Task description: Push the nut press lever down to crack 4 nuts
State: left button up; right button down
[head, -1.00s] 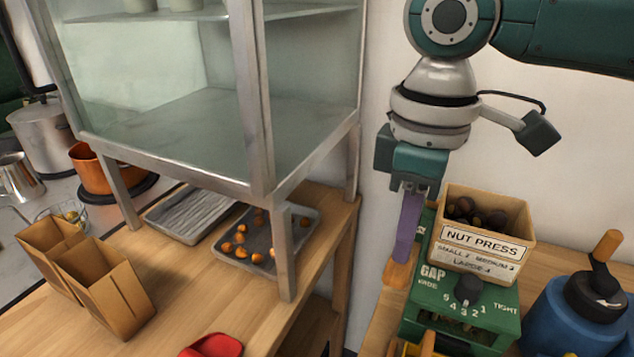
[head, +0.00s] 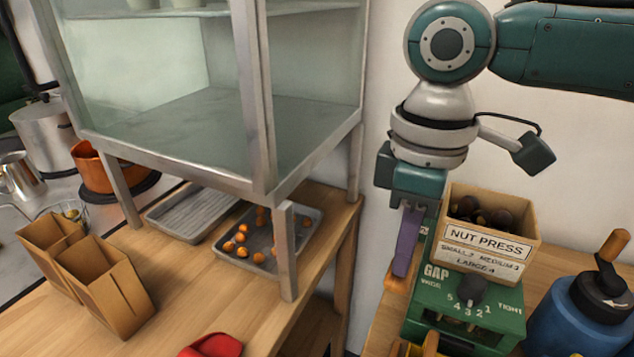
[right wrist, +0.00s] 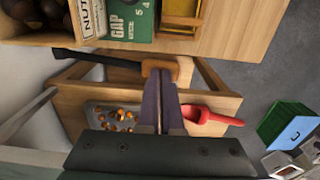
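The nut press (head: 465,310) is a green box with a gap dial (head: 471,291), at the lower right of the head view. Its wooden hopper (head: 487,245) holds several dark nuts (head: 480,212). The lever's wooden handle (head: 397,284) shows just below my right fingertips at the press's left side. In the right wrist view, the black lever bar ends in this handle (right wrist: 158,67). My right gripper (head: 401,273) points down with its purple fingers together and nothing seen between them. The fingertips are at the handle; contact is unclear. My left gripper is out of view.
A tray of chestnuts (head: 226,257) and an empty tray (head: 160,226) lie under the glass cabinet. Paper bags (head: 115,292) and a red scoop (head: 212,346) are on the left counter. A blue cranked container (head: 570,320) stands right of the press.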

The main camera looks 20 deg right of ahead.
aim_at(398, 282)
jog(key=shift+f+b, duration=0.4)
jog(key=shift+f, duration=0.7)
jog(key=shift+s+a+f+b, duration=0.15)
jog(key=shift+f+b, duration=0.2)
jog(key=shift+f, duration=0.9)
jog(key=shift+s+a+f+b, duration=0.15)
jog(key=shift+f+b, duration=0.3)
jog(key=shift+f, duration=0.65)
